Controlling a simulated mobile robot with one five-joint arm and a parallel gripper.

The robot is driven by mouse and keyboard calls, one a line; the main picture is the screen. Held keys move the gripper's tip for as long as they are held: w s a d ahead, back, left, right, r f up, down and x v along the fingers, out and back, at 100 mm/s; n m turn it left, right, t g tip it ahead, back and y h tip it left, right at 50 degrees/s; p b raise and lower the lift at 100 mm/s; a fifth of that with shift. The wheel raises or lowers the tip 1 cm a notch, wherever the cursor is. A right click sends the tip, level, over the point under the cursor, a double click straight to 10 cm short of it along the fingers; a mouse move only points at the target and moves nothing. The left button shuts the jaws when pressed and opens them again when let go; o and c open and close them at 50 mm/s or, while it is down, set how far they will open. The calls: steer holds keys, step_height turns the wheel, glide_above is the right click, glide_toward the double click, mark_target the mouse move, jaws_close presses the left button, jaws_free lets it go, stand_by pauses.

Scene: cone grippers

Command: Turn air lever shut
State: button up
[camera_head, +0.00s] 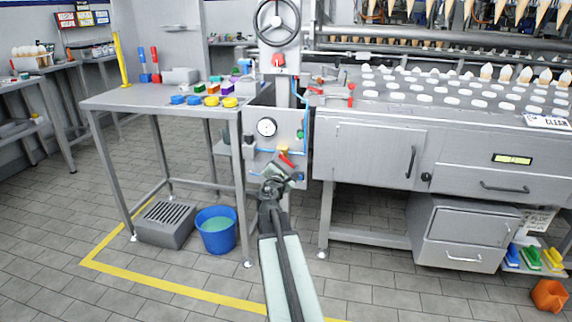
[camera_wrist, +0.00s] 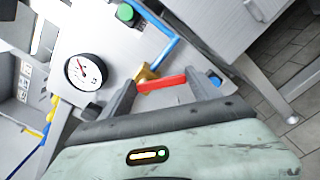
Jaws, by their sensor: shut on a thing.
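The air lever is a red handle on a brass valve body. It shows in the wrist view (camera_wrist: 162,83) between my gripper's two dark fingers. My gripper (camera_wrist: 160,92) is shut on the red lever. The brass valve (camera_wrist: 146,74) sits on a blue air pipe on the grey panel. In the head view, the red lever (camera_head: 286,160) shows just above my gripper (camera_head: 278,178), low on the panel. The gripper hides part of the lever and pipe there.
A round white gauge (camera_head: 266,127) is on the panel above the lever. A steel table (camera_head: 130,98) stands left, with a blue bucket (camera_head: 216,230) and a grated box (camera_head: 166,222) below. The cone machine's cabinet (camera_head: 366,150) is close on the right.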

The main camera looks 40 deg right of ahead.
steer(key=m, duration=0.2)
steer(key=f+m, duration=0.1)
steer(key=m, duration=0.1)
steer(key=m+b, duration=0.1)
steer(key=m, duration=0.1)
steer(key=shift+w+a+f, duration=0.2)
steer(key=shift+w+a, duration=0.05)
steer(key=shift+w, duration=0.15)
steer(key=shift+w+a+f+m, duration=0.1)
steer(key=shift+w+m, duration=0.05)
steer(key=shift+m, duration=0.8)
steer(key=shift+w+a+m, duration=0.1)
steer(key=shift+w+m, duration=0.05)
steer(key=shift+m, duration=0.8)
